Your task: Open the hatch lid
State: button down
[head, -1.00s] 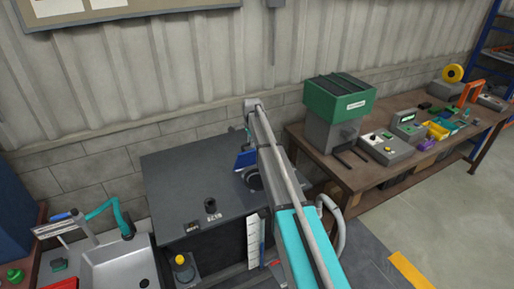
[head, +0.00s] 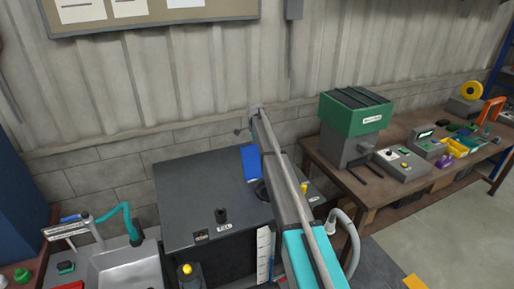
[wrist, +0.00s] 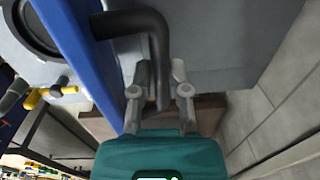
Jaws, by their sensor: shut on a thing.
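The hatch lid is a flat blue panel (head: 250,160) standing raised at a steep angle on the dark cabinet top, partly covered by my arm in the head view. In the wrist view the blue lid (wrist: 85,50) runs diagonally on the left, with a bent black handle (wrist: 157,45) on its face. My gripper (wrist: 163,80) is shut on the handle, one finger on each side of its end. A round dark-rimmed opening (wrist: 40,25) shows beyond the lid. In the head view my arm hides most of the gripper and handle.
A yellow-handled valve (wrist: 55,92) sits near the opening. A green-topped machine (head: 355,115) stands on the bench at right, and a sink (head: 125,268) at left. A ribbed wall rises close behind.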

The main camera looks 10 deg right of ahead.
jog(key=shift+w+a, duration=0.15)
jog(key=shift+w, duration=0.3)
jog(key=c, duration=1)
grip_release()
jog(key=o, duration=0.4)
jog(key=shift+w+f, duration=0.25)
jog(key=shift+f, duration=0.1)
jog(key=shift+s+r, duration=0.1)
jog(key=shift+s, duration=0.2)
